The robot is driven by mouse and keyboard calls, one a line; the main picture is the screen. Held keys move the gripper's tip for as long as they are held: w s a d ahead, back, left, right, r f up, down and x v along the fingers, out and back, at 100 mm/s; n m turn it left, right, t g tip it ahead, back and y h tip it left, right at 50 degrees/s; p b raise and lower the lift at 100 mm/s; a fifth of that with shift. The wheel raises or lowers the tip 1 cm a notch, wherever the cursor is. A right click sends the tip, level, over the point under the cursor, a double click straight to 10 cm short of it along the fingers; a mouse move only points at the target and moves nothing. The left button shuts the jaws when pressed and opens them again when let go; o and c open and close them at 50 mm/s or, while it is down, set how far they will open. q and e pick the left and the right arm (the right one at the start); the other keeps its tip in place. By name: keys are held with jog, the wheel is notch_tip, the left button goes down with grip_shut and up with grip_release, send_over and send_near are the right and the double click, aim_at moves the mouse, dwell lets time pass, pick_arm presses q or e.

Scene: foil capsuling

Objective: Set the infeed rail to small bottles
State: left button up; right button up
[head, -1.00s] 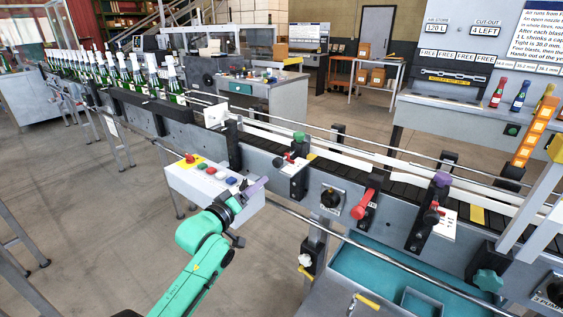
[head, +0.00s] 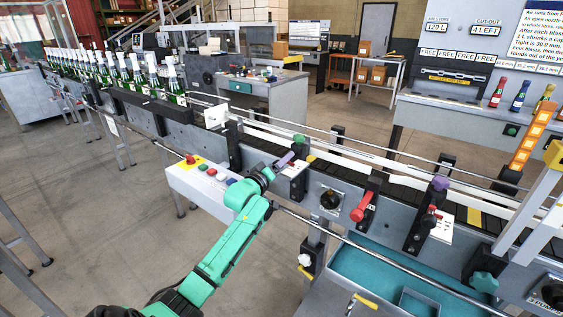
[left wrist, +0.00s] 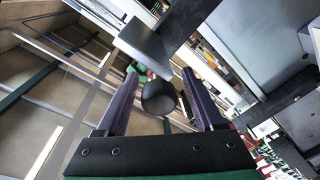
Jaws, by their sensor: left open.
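The conveyor (head: 318,172) runs from the back left to the front right, with pale guide rails (head: 380,182) above its dark belt. A post with a green top knob (head: 299,139) carries a white marked plate (head: 297,172) on the near side. My left gripper (head: 287,160) is in front of that plate and hides most of the small lever there. In the left wrist view my left gripper (left wrist: 158,100) is open, its purple fingers either side of a round black knob (left wrist: 158,97). I cannot tell whether they touch it. My right gripper is out of view.
Right along the conveyor are a black dial (head: 331,200), a red lever (head: 361,208) and a purple-topped post (head: 440,183) with its own marked plate (head: 441,228). A button box (head: 205,185) is beside my left arm. Bottles (head: 125,75) stand in rows at the back left.

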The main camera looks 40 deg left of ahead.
pick_arm(q)
jog(key=shift+c, duration=0.3)
grip_shut()
dwell(1.1)
